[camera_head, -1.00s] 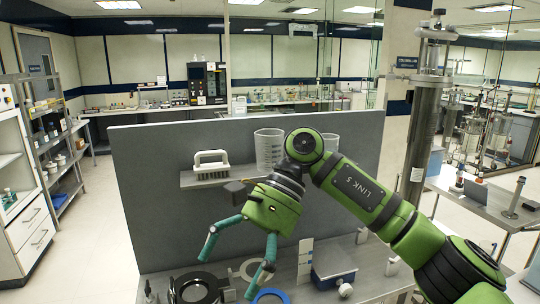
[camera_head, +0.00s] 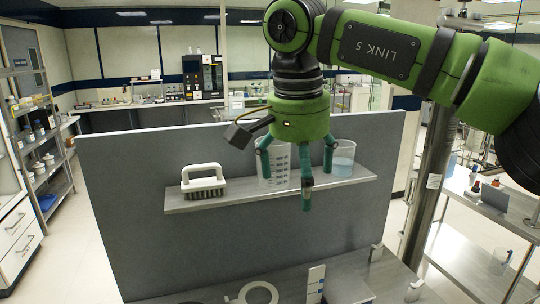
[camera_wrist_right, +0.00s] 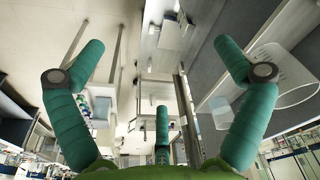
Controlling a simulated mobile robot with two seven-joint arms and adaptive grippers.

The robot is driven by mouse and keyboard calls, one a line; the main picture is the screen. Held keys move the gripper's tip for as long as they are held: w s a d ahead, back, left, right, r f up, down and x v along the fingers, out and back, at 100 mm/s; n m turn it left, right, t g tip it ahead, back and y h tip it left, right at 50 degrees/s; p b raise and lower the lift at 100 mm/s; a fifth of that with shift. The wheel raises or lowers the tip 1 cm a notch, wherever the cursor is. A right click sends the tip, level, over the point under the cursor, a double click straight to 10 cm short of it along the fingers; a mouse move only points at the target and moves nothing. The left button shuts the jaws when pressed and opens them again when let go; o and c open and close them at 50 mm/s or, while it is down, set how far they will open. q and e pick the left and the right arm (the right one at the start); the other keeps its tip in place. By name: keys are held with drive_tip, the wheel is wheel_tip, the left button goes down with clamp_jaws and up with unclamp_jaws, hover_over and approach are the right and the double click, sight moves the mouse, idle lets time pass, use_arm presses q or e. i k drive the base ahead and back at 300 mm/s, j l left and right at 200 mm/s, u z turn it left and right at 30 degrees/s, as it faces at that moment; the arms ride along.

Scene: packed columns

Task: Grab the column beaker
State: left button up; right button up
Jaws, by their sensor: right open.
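Two clear beakers stand upright on the wall shelf: a larger graduated beaker (camera_head: 280,172) and, to its right, a beaker with pale bluish liquid (camera_head: 343,161). I cannot tell which one is the column beaker. My right gripper (camera_head: 299,182) hangs fingers down in front of the shelf, open and empty, and its fingers partly cover the larger beaker. In the right wrist view the gripper (camera_wrist_right: 160,55) is spread, with a large clear beaker (camera_wrist_right: 288,78) by the right finger and a smaller one (camera_wrist_right: 220,112) behind that finger. My left gripper is not in view.
A brush with a white handle (camera_head: 203,178) sits at the left of the shelf (camera_head: 228,198). A grey panel (camera_head: 120,215) backs the shelf. A white ring (camera_head: 258,292) lies on the bench below. A metal column (camera_head: 437,170) stands at the right.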

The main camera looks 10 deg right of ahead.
sight(279, 151)
drive_tip(key=i, duration=0.95)
